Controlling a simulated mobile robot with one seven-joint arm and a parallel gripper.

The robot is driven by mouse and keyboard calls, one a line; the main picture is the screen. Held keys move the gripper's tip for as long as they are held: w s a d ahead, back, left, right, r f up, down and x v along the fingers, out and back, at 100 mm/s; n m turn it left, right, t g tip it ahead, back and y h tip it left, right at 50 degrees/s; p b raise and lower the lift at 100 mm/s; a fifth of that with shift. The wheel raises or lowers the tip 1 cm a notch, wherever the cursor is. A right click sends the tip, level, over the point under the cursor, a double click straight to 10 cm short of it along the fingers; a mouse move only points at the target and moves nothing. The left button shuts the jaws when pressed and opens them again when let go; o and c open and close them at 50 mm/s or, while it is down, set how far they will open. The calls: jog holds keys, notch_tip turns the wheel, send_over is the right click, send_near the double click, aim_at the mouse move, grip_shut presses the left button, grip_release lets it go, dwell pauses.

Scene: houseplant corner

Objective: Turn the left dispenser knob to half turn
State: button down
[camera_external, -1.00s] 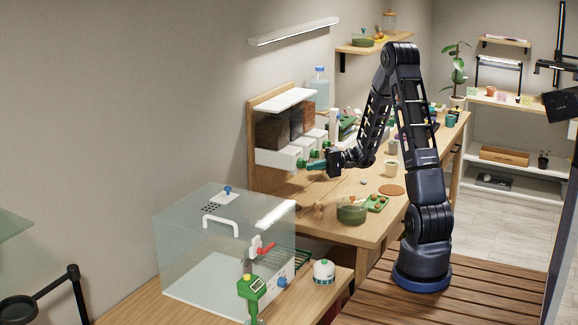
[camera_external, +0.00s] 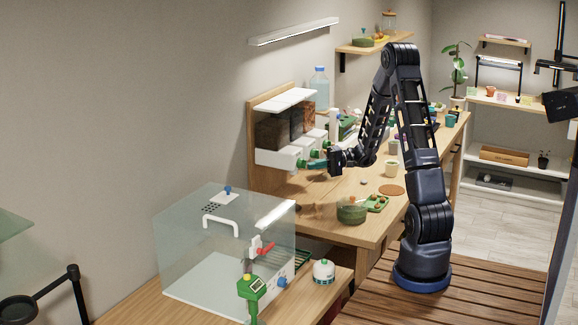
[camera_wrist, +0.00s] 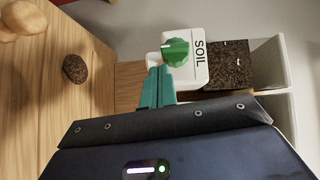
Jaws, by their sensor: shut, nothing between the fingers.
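The dispenser (camera_external: 276,158) has a white front with several green knobs, below dark-filled bins on a wooden backboard. Its left knob (camera_external: 300,163) is green and faces the bench. In the wrist view a green knob (camera_wrist: 175,52) with a pale pointer mark sits on a white panel labelled SOIL (camera_wrist: 198,62). My gripper (camera_wrist: 159,70) has teal fingers, shut together and empty. Their tips are just beside the knob's lower left edge; whether they touch it I cannot tell. In the external view my gripper (camera_external: 316,166) is close in front of the left knob.
A dark brown lump (camera_wrist: 75,68) lies on the wooden bench. A green bowl (camera_external: 351,212) and a green tray (camera_external: 377,203) stand nearer the bench's front. A clear case (camera_external: 215,245) stands at lower left. Bench space right of the dispenser holds pots.

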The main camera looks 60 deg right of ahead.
jog(key=w+d+f+v, duration=0.1)
jog(key=v, duration=1.1)
jog(key=s+a+r+n+g+h, duration=0.1)
jog(key=a+r+n+g, duration=0.2)
jog(key=a, duration=0.5)
jog(key=s+a+r+g, duration=0.1)
jog(key=a+r+g, duration=0.25)
jog(key=a, duration=0.45)
jog(key=s+a+r+n+g+h, duration=0.1)
jog(key=a+r+n+g, duration=0.2)
jog(key=a, duration=0.5)
jog(key=s+a+r+n+t+h, duration=0.1)
jog(key=s+a+r+h, duration=0.3)
jog(key=s, duration=0.5)
jog(key=s+a+r+n+t+h, duration=0.1)
jog(key=s+a+r+h, duration=0.3)
jog(key=s+a, duration=0.5)
jog(key=shift+r+h, duration=0.4)
jog(key=shift+h, duration=0.6)
jog(key=c, duration=2.1)
grip_release()
